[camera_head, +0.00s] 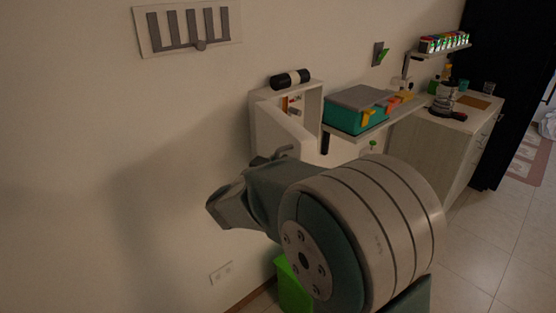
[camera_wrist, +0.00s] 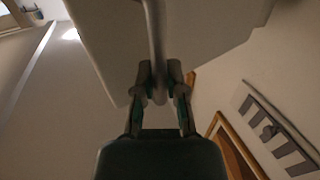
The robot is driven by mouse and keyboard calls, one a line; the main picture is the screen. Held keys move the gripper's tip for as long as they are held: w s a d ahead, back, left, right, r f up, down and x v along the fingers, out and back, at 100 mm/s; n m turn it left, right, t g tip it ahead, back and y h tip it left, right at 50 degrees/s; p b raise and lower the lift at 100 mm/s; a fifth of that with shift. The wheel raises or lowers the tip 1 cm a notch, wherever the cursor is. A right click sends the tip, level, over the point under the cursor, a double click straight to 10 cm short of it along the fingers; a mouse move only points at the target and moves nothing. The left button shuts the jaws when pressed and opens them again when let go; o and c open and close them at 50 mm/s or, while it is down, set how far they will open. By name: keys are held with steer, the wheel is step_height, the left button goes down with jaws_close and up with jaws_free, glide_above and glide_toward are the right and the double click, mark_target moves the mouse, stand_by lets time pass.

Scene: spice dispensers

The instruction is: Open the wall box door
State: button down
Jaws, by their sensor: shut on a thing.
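The white wall box (camera_head: 316,103) is mounted on the wall left of the shelf. Its white door (camera_head: 280,122) stands partly open, and items inside the box show past it. In the wrist view the pale door panel (camera_wrist: 205,30) fills the upper middle, with a grey bar handle (camera_wrist: 155,35) running down it. My gripper (camera_wrist: 160,85) is shut on the handle, one finger on each side of the bar. In the head view my arm hides the door's lower part and most of the gripper.
A black cylinder (camera_head: 290,79) lies on the box top. Right of it a shelf holds a teal bin (camera_head: 352,113). A panel with dark bars (camera_head: 190,29) hangs on the wall at upper left. A green bin (camera_head: 293,286) stands below, partly behind my arm.

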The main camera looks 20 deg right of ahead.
steer(key=c, duration=0.7)
jaws_free()
steer(key=shift+a, duration=0.1)
steer(key=v, duration=1.2)
step_height(320, 180, up, 5)
steer(key=s+a+n+t+y, duration=0.25)
steer(key=n+y, duration=0.55)
steer(key=y, duration=0.7)
steer(key=s+d+f+g, duration=0.2)
steer(key=s+f+g, duration=0.1)
steer(key=s, duration=0.3)
steer(key=s+d+f+n+g+h, duration=0.1)
steer(key=s+d+f+g, duration=0.1)
steer(key=s, duration=0.5)
steer(key=s+d+f+g, duration=0.3)
steer(key=s+d+g, duration=0.1)
steer(key=s, duration=0.3)
steer(key=shift+s+f+h, duration=0.2)
steer(key=shift+f+h, duration=0.15)
steer(key=shift+h, duration=0.05)
